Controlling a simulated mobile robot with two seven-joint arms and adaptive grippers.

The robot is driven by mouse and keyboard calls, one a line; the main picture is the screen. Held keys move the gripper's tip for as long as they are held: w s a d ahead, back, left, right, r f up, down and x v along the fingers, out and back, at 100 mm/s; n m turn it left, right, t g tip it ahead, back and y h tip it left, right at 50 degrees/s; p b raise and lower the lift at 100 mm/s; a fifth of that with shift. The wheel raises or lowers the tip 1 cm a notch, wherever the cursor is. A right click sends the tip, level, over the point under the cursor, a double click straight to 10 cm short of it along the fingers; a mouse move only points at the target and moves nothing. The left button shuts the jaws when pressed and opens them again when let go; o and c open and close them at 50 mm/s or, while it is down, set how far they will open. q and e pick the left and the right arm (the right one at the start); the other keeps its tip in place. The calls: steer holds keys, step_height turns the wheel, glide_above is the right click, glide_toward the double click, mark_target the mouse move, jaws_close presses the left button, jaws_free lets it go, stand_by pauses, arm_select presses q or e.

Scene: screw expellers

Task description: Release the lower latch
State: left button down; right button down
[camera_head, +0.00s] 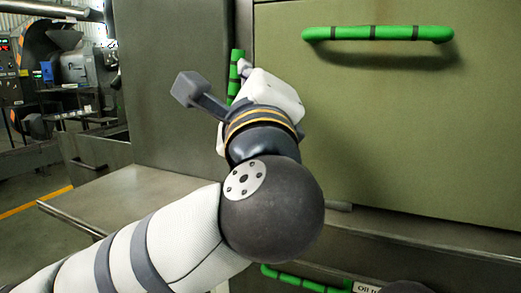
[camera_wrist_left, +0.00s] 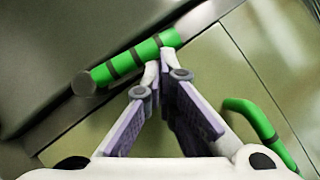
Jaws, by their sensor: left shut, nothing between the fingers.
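A green latch handle with dark bands (camera_head: 236,75) stands upright at the left edge of the olive panel in the head view. In the left wrist view the same latch (camera_wrist_left: 125,65) runs diagonally and ends in a dark round tip. My left gripper (camera_head: 243,68) is at the latch, partly hidden by its own wrist. In the left wrist view its fingertips (camera_wrist_left: 158,66) meet beside the latch's upper right end, with nothing between them. I cannot tell whether they touch the latch. My right gripper is not in view.
A horizontal green handle (camera_head: 378,33) is on the olive panel (camera_head: 400,130); a green bar also shows in the wrist view (camera_wrist_left: 255,125). Another green handle (camera_head: 300,281) is low down, beside a label. A metal ledge (camera_head: 115,205) projects at left. Other machines stand in the left background.

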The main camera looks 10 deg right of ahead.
arm_select(q)
steer(key=v, duration=1.2)
steer(key=shift+f, duration=0.1)
